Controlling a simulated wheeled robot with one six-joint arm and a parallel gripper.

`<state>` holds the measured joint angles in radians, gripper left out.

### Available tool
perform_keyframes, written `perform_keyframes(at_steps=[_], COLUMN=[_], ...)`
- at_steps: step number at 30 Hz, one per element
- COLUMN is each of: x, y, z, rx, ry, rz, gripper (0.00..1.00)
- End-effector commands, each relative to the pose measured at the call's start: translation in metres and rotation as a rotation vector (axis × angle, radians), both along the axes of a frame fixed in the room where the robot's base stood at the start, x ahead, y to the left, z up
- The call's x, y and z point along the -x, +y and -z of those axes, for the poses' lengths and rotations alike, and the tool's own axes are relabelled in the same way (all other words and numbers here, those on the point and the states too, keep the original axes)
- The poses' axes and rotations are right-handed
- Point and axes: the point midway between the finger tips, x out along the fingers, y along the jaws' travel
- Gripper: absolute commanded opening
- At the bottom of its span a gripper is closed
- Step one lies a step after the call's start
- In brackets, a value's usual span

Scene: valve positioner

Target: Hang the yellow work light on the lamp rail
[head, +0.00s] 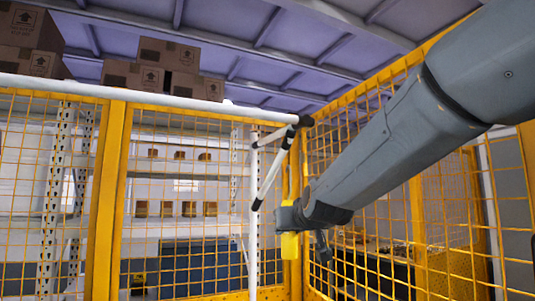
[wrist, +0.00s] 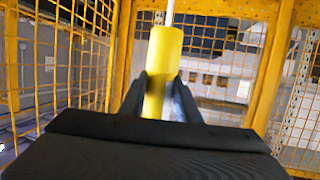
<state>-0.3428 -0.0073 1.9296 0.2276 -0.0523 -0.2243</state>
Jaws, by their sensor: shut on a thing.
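The yellow work light (wrist: 165,62) is upright between the two dark fingers of my gripper (wrist: 161,90) in the wrist view. My gripper is shut on it. In the head view the yellow work light (head: 290,244) shows below the end of my arm, in front of the mesh fence corner; my gripper (head: 291,222) is partly hidden by my wrist. A white horizontal tube, which looks like the lamp rail (head: 150,93), runs along above the fence to a black joint near the corner. The work light is below and apart from it. A thin white rod shows above the light in the wrist view; I cannot tell whether it belongs to it.
Yellow mesh fence panels (head: 180,160) stand behind and to the right. A white upright post (head: 253,230) and a slanted white bar (head: 272,172) stand left of my gripper. Cardboard boxes (head: 160,65) sit high behind the tube. Shelving lies behind the mesh.

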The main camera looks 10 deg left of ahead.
Motion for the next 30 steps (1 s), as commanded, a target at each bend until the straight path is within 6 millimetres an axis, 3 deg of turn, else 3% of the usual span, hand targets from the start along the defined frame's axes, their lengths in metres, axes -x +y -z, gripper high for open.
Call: perform_keyframes(at_steps=[1,8,15,22,30], x=[0.009,0.053,0.115,0.149,0.144], y=[0.005,0.021,0.033,0.036,0.041], z=[-0.02,-0.086,-0.158,-0.19,-0.192], rx=[-0.003,-0.002,-0.002,-0.002,0.0], ry=[-0.008,-0.008,-0.008,-0.002,0.0], rz=[-0.015,-0.084,-0.17,-0.215,-0.221], gripper=[0.04,0.04,0.04,0.04,0.04])
